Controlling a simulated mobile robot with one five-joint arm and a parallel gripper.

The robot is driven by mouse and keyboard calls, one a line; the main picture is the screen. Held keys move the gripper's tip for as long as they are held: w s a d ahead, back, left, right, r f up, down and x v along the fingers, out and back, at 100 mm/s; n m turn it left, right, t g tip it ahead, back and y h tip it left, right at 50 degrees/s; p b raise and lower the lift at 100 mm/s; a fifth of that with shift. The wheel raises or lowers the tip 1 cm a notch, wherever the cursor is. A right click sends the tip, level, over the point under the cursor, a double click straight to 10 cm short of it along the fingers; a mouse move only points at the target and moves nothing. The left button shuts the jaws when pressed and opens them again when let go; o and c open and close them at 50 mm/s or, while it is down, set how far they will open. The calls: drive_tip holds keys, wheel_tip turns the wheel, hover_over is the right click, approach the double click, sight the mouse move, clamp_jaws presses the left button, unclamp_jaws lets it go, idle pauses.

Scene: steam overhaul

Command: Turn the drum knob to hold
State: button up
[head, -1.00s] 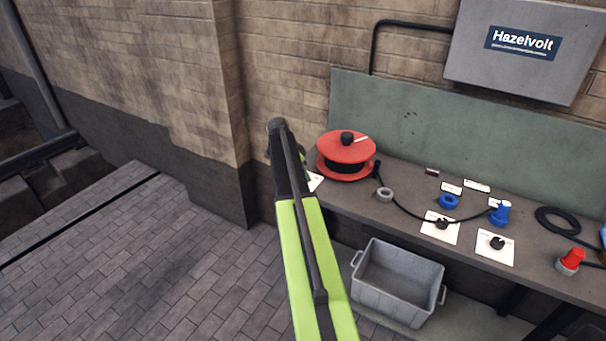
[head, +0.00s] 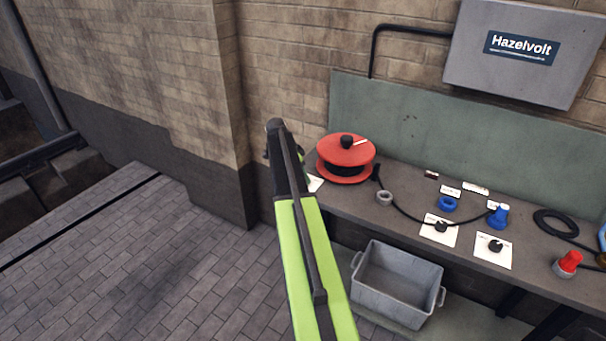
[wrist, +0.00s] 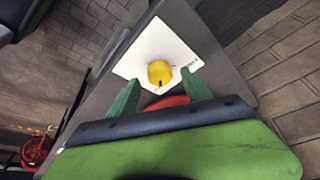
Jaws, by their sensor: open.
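In the wrist view a round yellow knob (wrist: 160,72) sits on a white plate (wrist: 143,49) at the bench end. A dark pointer mark on the knob faces down the picture, towards my gripper. Small print beside it is too small to read. My gripper (wrist: 157,80) has two green fingers, spread apart on the near side of the knob with nothing between them. Contact cannot be told. In the head view my arm hides the knob and fingers; the white plate's corner (head: 315,184) shows left of the red drum (head: 345,152), which has a black top knob (head: 347,141).
The bench (head: 400,205) also holds a grey ring (head: 384,198), a blue ring (head: 446,204), two black knobs on white cards, blue and red plugs, and cable. A grey crate (head: 395,285) stands below. The paved floor on the left is clear.

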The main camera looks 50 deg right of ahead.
drive_tip(key=p+v, duration=1.3)
drive_tip(key=v, duration=0.2)
drive_tip(key=shift+r, duration=0.35)
drive_tip(key=shift+a, duration=0.1)
drive_tip(key=w+a+f+n+t+b, duration=0.1)
drive_tip(key=w+a+f+n+b, duration=0.15)
drive_tip(key=a, duration=1.05)
drive_tip(key=w+a+f+n+b, duration=0.2)
drive_tip(key=a+f+b, duration=0.15)
drive_tip(key=a, duration=0.95)
drive_tip(key=s+a+f+n+y+b, duration=0.1)
drive_tip(key=s+a+f+n+y, duration=0.1)
drive_tip(key=s+a+n, duration=0.5)
drive_tip(key=s+a+f+n+y, duration=0.2)
drive_tip(key=s+a+n, duration=0.6)
drive_tip(key=a, duration=0.7)
drive_tip(key=shift+a+n+t+b, duration=0.2)
drive_tip(key=shift+n+t+b, duration=0.15)
drive_tip(key=shift+n, duration=1)
